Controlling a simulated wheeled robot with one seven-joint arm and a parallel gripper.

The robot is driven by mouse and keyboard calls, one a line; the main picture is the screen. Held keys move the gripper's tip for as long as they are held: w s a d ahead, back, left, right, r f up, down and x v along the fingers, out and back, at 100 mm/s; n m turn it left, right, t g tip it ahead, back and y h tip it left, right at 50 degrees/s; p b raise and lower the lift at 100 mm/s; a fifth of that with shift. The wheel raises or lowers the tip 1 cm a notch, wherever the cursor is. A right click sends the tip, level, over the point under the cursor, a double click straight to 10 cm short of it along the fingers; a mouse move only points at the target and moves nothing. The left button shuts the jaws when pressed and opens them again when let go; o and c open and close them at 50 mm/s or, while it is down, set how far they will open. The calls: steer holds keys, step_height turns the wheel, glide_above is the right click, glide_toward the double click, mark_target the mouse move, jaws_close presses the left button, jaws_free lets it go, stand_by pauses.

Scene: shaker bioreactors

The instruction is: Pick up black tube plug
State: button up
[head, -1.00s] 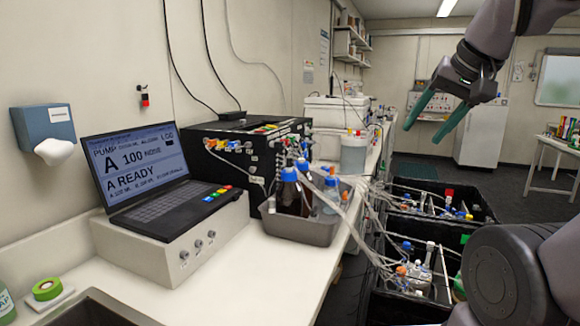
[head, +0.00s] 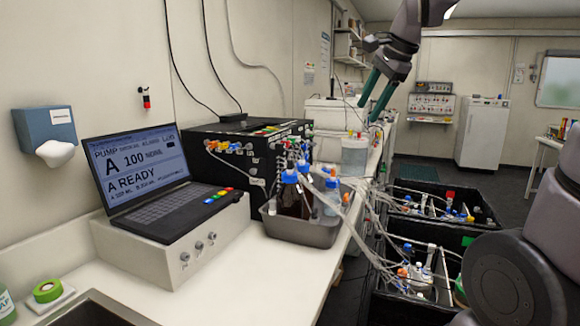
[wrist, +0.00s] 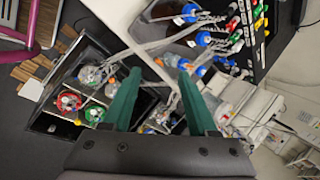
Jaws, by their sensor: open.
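I cannot make out a black tube plug for certain in either view. The black pump box (head: 222,165) carries small coloured fittings and tubes on its front. In the wrist view, coloured fittings (wrist: 238,22) show on a black box at the upper right. My gripper (head: 367,112) has green fingers pointing down and left, in the air in front of the far end of the bench. In the wrist view, my gripper (wrist: 159,72) is open, its fingers apart with nothing held between them.
A grey tray (head: 268,226) with blue-capped bottles (head: 292,195) stands on the bench. Clear tubes run from it to the black crates (head: 405,308) of vessels at the right. A laptop (head: 145,175) sits on a white box at the left. The floor beyond the crates is free.

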steer(key=w+a+f+m, duration=0.2)
steer(key=w+a+m, duration=0.25)
steer(key=w, duration=0.25)
steer(key=m+g, duration=0.2)
steer(key=m, duration=0.5)
glide_toward(290, 167)
steer(key=shift+w+x, duration=0.2)
steer(key=shift+x, duration=1.15)
steer(key=shift+w+x, duration=0.2)
steer(key=shift+x, duration=1.15)
steer(key=shift+w+x, duration=0.2)
steer(key=shift+x, duration=1.15)
steer(key=shift+r, duration=0.15)
steer(key=shift+c, duration=0.3)
jaws_close()
